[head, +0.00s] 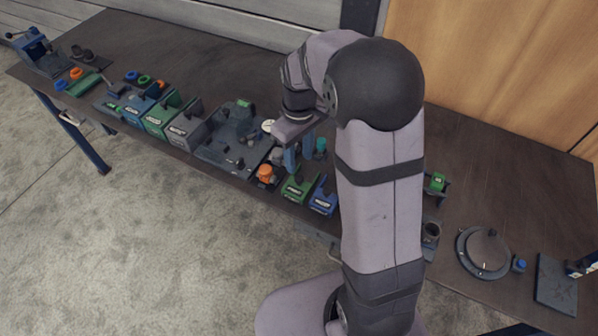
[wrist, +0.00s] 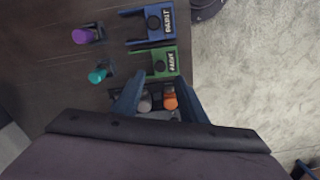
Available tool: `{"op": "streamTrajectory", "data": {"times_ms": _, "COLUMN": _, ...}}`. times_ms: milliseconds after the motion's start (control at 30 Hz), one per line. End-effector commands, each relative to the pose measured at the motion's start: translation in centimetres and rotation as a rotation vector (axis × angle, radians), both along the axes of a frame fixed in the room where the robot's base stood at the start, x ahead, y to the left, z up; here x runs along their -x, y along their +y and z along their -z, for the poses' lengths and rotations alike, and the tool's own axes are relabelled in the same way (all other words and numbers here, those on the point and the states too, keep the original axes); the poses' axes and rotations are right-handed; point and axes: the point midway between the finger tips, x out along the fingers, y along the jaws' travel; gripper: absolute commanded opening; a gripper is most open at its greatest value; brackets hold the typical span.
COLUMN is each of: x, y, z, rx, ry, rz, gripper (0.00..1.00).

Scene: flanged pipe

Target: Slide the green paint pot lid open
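A green box-like pot (head: 299,187) with a white-lettered label stands near the front edge of the table in the head view. In the wrist view the green pot (wrist: 150,66) shows a dark round knob on top, just ahead of the fingertips. The lettering is too small to read surely. I cannot tell how far its lid is slid. My gripper (wrist: 160,84) is open, its two blue fingers apart, with nothing seen held between them. In the head view my gripper (head: 299,152) is above and behind the green pot. I cannot tell whether it touches anything.
A similar blue box (wrist: 145,28) stands beside the green one. Orange (wrist: 170,101) and grey knobs show between the fingers, lower down. Teal (wrist: 98,75) and purple (wrist: 83,35) knobbed items stand to the left. The front table edge is close; bare tabletop lies at the back.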

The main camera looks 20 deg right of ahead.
Motion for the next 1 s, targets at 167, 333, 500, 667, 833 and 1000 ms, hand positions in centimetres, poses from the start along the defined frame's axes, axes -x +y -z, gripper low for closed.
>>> {"op": "streamTrajectory", "data": {"times_ms": 167, "x": 0.0, "y": 0.0, "z": 0.0, "rx": 0.0, "ry": 0.0, "rz": -0.03, "gripper": 0.38}}
{"op": "streamTrajectory", "data": {"times_ms": 333, "x": 0.1, "y": 0.0, "z": 0.6, "rx": 0.0, "ry": 0.002, "rz": -0.029, "gripper": 0.38}}
{"op": "streamTrajectory", "data": {"times_ms": 500, "x": 0.2, "y": 0.0, "z": 2.5, "rx": -0.001, "ry": 0.005, "rz": -0.028, "gripper": 0.38}}
{"op": "streamTrajectory", "data": {"times_ms": 667, "x": 0.2, "y": 0.0, "z": 4.6, "rx": 0.0, "ry": 0.004, "rz": -0.028, "gripper": 0.38}}
{"op": "streamTrajectory", "data": {"times_ms": 833, "x": 0.1, "y": 0.0, "z": 6.3, "rx": 0.0, "ry": 0.004, "rz": -0.027, "gripper": 0.38}}
{"op": "streamTrajectory", "data": {"times_ms": 1000, "x": 0.1, "y": 0.0, "z": 7.2, "rx": 0.0, "ry": 0.001, "rz": -0.027, "gripper": 0.38}}
